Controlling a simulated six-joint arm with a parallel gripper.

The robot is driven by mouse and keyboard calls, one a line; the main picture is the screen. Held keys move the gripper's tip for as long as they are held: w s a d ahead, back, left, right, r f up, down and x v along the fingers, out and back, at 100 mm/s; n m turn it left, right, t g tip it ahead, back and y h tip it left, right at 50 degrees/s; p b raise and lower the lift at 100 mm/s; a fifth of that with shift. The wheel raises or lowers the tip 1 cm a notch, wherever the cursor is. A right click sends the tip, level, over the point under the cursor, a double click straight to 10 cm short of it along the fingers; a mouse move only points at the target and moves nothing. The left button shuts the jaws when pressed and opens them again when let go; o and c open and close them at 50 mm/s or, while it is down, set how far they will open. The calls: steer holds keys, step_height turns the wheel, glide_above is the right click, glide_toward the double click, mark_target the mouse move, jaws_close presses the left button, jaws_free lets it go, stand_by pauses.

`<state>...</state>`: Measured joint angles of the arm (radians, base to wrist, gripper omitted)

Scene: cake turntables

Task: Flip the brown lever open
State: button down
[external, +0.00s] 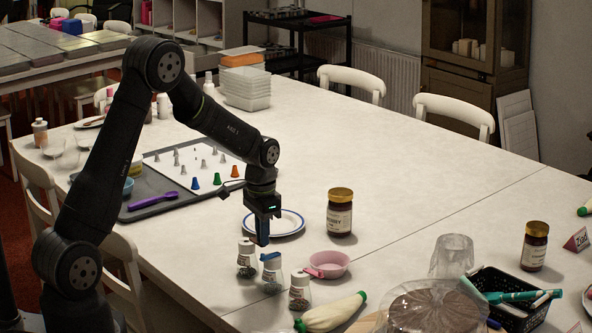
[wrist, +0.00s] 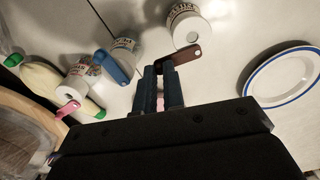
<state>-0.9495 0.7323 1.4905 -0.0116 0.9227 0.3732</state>
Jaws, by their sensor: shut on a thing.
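Three small jars with white caps stand in a row on the table. The jar with the brown lever (wrist: 186,52) is the one nearest the plate; its jar (wrist: 186,24) also shows in the external view (external: 246,259). The brown lever sticks out sideways from the cap, and its end is between my fingertips. My gripper (wrist: 162,68) points down beside this jar and is shut on the lever's end; it also shows in the external view (external: 262,241). The middle jar has a blue lever (wrist: 113,67). The third has a pink lever (wrist: 67,109). In the external view the brown lever is hard to make out.
A white plate with a blue rim (external: 300,226) lies behind my gripper. A piping bag (external: 330,314) lies in front. Bare table extends toward the back right.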

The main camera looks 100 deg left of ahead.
steer(key=shift+w+a+n, duration=0.25)
steer(key=shift+n, duration=0.65)
steer(key=c, duration=1.5)
jaws_free()
step_height(320, 180, up, 17)
steer(key=shift+r, duration=0.2)
steer(key=shift+f, duration=0.15)
